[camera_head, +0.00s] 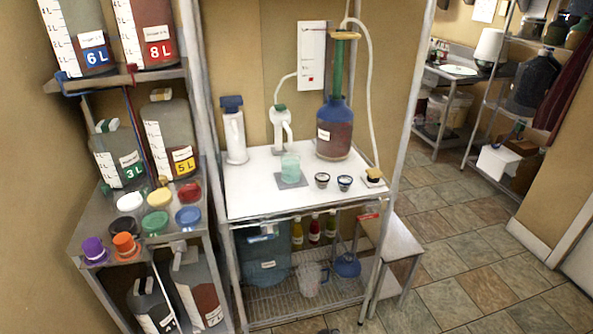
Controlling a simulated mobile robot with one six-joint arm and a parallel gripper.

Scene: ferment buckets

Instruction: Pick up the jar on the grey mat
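A pale teal, see-through jar (290,165) stands upright on a small grey mat (303,182) on the white top of the metal table (240,200). The jar looks open at the top, and its base covers part of the mat. My gripper is not in view. A small dark shape shows at the bottom edge of the picture, but I cannot tell what it is.
Behind the jar stand a white dispenser (281,128) and a white bottle (234,135). A large blue-topped bottle (334,130) is to the right. Two small cups (322,181) stand right of the mat. The left shelf (85,225) holds several coloured lids. The tabletop's front left is clear.

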